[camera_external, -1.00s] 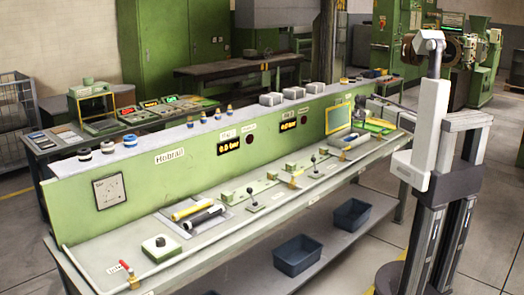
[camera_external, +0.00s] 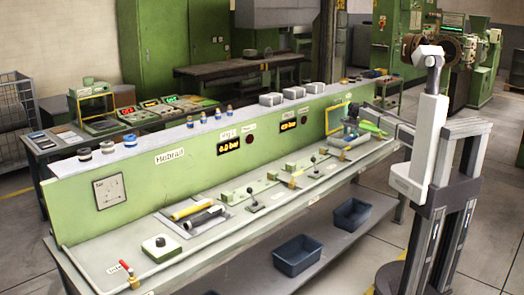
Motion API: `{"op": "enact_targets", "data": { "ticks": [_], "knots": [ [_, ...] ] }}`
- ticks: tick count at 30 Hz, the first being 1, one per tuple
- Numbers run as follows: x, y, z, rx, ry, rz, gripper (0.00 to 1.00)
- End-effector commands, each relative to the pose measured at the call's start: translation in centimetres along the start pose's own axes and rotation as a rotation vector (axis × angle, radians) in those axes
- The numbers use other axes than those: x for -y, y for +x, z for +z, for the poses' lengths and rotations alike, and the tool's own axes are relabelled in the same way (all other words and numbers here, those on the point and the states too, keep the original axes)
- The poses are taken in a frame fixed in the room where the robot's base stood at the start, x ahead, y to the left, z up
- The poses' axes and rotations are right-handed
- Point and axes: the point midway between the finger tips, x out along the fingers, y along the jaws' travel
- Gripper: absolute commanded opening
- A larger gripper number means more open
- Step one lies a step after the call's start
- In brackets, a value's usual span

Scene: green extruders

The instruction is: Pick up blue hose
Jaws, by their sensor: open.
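My gripper (camera_external: 352,121) is at the far right end of the green bench, close above a small tray area. It is small and partly merged with the items behind it; it is open, with nothing seen in it. A small bluish item (camera_external: 349,139), possibly the blue hose, lies on the bench top just below my gripper. I cannot tell whether they touch. A bright green item (camera_external: 371,129) lies just to the right of it.
The bench's back panel (camera_external: 140,192) rises behind the work surface, with a yellow frame (camera_external: 337,117) near my gripper. Blue bins (camera_external: 297,256) sit on the lower shelf.

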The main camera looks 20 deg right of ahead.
Motion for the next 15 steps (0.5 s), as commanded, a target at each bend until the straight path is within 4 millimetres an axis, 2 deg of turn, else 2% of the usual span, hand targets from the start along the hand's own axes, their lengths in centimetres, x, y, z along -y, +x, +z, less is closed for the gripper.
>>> {"op": "enact_targets", "data": {
  "ticks": [1, 5, 12, 15],
  "knots": [
    [-0.1, 2.1, -0.1, 0.0, 0.0, 0.0, 0.69],
    [-0.1, 4.3, -0.1, 0.0, -0.001, 0.0, 0.69],
    [-0.1, 3.9, 0.0, 0.0, -0.001, 0.0, 0.69],
    [-0.1, 3.9, 0.0, 0.0, -0.001, 0.0, 0.6]
  ]
}}
